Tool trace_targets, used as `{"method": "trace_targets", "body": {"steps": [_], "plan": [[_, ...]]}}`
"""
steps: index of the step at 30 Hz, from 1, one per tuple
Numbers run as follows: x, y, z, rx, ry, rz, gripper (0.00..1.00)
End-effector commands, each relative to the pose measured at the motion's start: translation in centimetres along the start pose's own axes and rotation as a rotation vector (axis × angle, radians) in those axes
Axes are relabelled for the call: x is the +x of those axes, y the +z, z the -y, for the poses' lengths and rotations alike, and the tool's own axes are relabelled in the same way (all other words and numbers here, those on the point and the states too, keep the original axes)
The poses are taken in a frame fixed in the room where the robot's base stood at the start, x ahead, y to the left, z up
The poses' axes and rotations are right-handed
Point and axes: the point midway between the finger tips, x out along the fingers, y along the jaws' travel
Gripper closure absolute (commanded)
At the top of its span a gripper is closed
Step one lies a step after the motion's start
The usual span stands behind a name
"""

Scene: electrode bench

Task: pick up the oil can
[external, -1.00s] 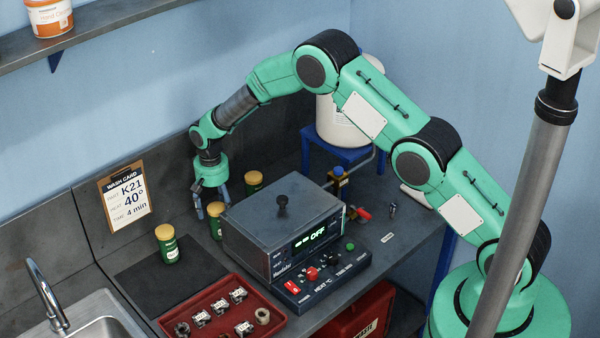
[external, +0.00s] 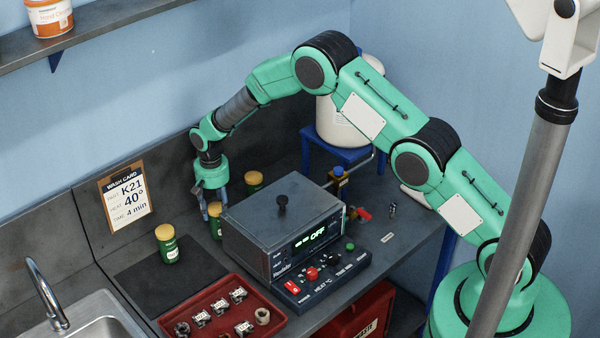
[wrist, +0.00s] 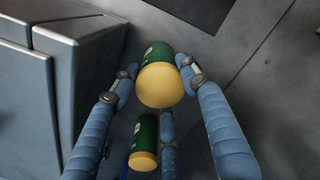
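No thing is plainly recognisable as an oil can. Several green cans with yellow lids stand on the bench: a front one (external: 167,244), one by the grey unit (external: 215,226) and a back one (external: 253,181). My gripper (external: 213,207) points down at the can by the grey unit. In the wrist view, my gripper's blue fingers (wrist: 157,70) are on either side of that can's yellow lid (wrist: 160,86). The right fingertip looks very close to the can; a small gap shows at the left. The back can (wrist: 143,150) shows lower down, beside a further finger.
The grey heater unit (external: 280,225), reading OFF, stands right of my gripper. A red tray (external: 222,325) of small parts lies in front. A dark mat (external: 150,275) lies left, by the sink (external: 85,318). The back panel (external: 160,165) is close behind.

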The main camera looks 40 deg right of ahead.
Motion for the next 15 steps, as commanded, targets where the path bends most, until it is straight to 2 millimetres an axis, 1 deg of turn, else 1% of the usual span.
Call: {"method": "trace_targets", "body": {"steps": [10, 15], "plan": [[-0.22, -0.08, 0.05, 0.000, -0.001, -0.002, 0.97], [-0.93, -0.11, 0.08, 0.000, -0.002, -0.003, 0.97]]}}
